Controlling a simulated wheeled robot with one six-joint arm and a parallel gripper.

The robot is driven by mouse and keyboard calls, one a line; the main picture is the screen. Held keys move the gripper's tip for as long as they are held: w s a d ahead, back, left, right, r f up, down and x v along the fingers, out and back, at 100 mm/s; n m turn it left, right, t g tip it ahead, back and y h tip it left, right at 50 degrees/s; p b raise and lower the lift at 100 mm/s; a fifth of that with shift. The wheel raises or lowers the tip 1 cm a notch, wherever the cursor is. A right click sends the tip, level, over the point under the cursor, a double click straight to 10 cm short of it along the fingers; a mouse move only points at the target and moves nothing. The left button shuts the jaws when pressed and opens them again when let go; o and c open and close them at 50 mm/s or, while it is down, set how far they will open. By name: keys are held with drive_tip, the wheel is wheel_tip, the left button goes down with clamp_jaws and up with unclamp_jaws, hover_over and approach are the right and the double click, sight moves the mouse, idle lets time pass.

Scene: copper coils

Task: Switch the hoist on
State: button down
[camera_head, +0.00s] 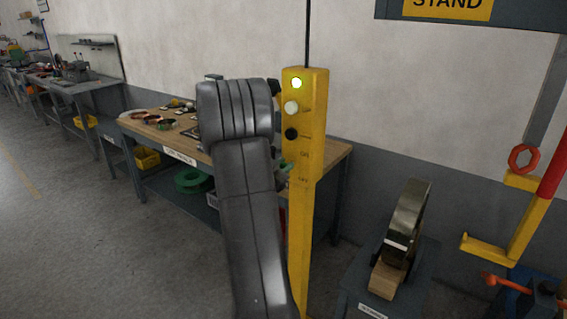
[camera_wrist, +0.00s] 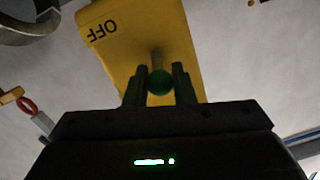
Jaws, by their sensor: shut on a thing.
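The yellow control post (camera_head: 304,215) stands upright in the middle of the head view. Small ON and OFF labels are lower on the post. In the wrist view the post (camera_wrist: 185,40) fills the upper middle, with OFF upside down. In the head view my arm hides most of my gripper. The lever's exact position is unclear.
A workbench (camera_head: 325,152) with tools stands behind my arm. A metal coil (camera_head: 408,222) stands on a low support with a wooden block (camera_head: 385,279) right of the post. A yellow hook (camera_head: 520,232) with red parts is at far right. Open floor lies left.

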drive_tip(key=r+g+p, duration=0.1)
drive_tip(key=p, duration=0.2)
drive_tip(key=shift+d+y, duration=0.1)
drive_tip(key=shift+y, duration=0.2)
drive_tip(key=shift+p, duration=0.4)
drive_tip(key=shift+w+f+g+p, duration=0.1)
drive_tip(key=shift+g+p, duration=0.2)
drive_tip(key=shift+p, duration=0.05)
drive_tip(key=c, duration=1.3)
unclamp_jaws()
drive_tip(key=shift+o, duration=0.2)
drive_tip(key=b+v, duration=0.2)
drive_tip(key=v, duration=1.2)
drive_tip(key=shift+d+f, duration=0.1)
drive_tip(key=shift+d, duration=0.05)
